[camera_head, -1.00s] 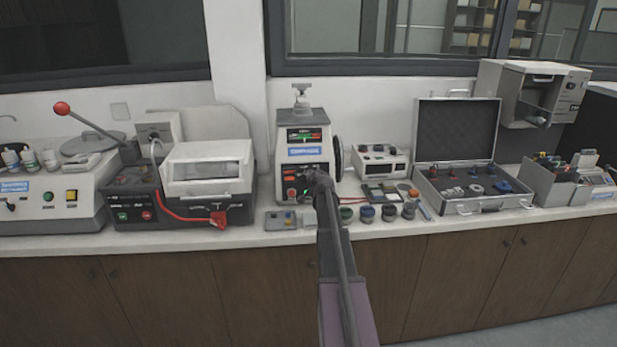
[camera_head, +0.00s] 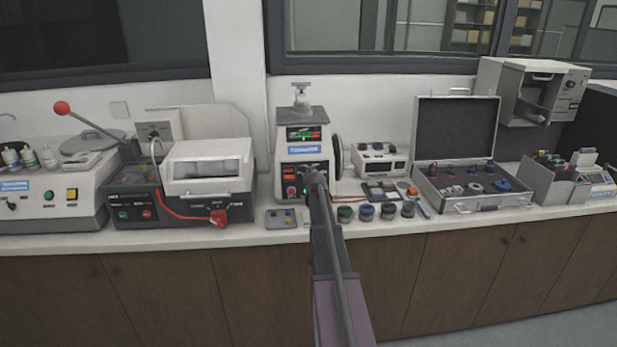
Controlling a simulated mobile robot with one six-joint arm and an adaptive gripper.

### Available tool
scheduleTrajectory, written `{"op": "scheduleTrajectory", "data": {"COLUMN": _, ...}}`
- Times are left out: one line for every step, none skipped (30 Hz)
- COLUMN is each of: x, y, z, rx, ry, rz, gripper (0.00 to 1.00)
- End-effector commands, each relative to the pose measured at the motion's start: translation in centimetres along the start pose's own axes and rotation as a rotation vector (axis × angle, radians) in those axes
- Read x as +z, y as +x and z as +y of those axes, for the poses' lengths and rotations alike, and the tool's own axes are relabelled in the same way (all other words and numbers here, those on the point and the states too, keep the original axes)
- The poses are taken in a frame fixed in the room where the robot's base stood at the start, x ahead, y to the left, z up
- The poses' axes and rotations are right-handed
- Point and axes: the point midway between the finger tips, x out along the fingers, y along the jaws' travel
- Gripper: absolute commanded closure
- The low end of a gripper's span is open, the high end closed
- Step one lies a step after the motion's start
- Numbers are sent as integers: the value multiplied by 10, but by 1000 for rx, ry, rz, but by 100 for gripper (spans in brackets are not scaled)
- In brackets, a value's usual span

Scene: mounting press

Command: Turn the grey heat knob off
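The mounting press (camera_head: 303,137) stands upright in the middle of the counter, with a lit display, a blue label and a front panel with red displays (camera_head: 297,170). My gripper (camera_head: 314,180) is in front of the lower right of that panel, at the end of my arm. The arm and gripper cover this part of the panel. I cannot make out the grey heat knob, which may be behind the gripper. The fingers are too small and dark to tell whether they are open or touching anything. A red button (camera_head: 291,191) shows just left of the gripper.
A cutting machine (camera_head: 205,170) with a red cable stands left of the press. Several small cups (camera_head: 366,212) and a small white instrument (camera_head: 379,160) are to the right, then an open case (camera_head: 470,205). A small grey box (camera_head: 280,218) lies before the press.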

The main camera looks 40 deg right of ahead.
Motion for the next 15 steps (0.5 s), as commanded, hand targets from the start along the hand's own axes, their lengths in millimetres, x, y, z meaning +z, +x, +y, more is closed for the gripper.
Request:
{"op": "scheduleTrajectory", "data": {"x": -3, "y": 2, "z": -2, "rx": 1, "ry": -14, "rz": 8, "gripper": 97}}
{"op": "scheduleTrajectory", "data": {"x": -3, "y": 2, "z": -2, "rx": 3, "ry": -22, "rz": 8, "gripper": 97}}
{"op": "scheduleTrajectory", "data": {"x": -3, "y": 2, "z": -2, "rx": 4, "ry": -31, "rz": 8, "gripper": 97}}
{"op": "scheduleTrajectory", "data": {"x": -3, "y": 2, "z": -2, "rx": 5, "ry": -37, "rz": 8, "gripper": 97}}
{"op": "scheduleTrajectory", "data": {"x": -3, "y": 2, "z": -2, "rx": 6, "ry": -42, "rz": 8, "gripper": 97}}
{"op": "scheduleTrajectory", "data": {"x": -3, "y": 2, "z": -2, "rx": 7, "ry": -46, "rz": 8, "gripper": 97}}
{"op": "scheduleTrajectory", "data": {"x": -3, "y": 2, "z": -2, "rx": 8, "ry": -48, "rz": 8, "gripper": 97}}
{"op": "scheduleTrajectory", "data": {"x": -3, "y": 1, "z": -2, "rx": 8, "ry": -49, "rz": 8, "gripper": 97}}
{"op": "scheduleTrajectory", "data": {"x": -3, "y": 1, "z": -2, "rx": 8, "ry": -50, "rz": 8, "gripper": 97}}
{"op": "scheduleTrajectory", "data": {"x": -3, "y": 1, "z": -2, "rx": 8, "ry": -51, "rz": 8, "gripper": 97}}
{"op": "scheduleTrajectory", "data": {"x": -3, "y": 1, "z": -2, "rx": 8, "ry": -51, "rz": 8, "gripper": 97}}
{"op": "scheduleTrajectory", "data": {"x": -3, "y": 1, "z": -2, "rx": 8, "ry": -51, "rz": 8, "gripper": 97}}
{"op": "scheduleTrajectory", "data": {"x": -3, "y": 1, "z": -2, "rx": 8, "ry": -50, "rz": 8, "gripper": 97}}
{"op": "scheduleTrajectory", "data": {"x": -3, "y": 1, "z": -2, "rx": 8, "ry": -50, "rz": 8, "gripper": 97}}
{"op": "scheduleTrajectory", "data": {"x": -3, "y": 1, "z": -2, "rx": 8, "ry": -50, "rz": 8, "gripper": 97}}
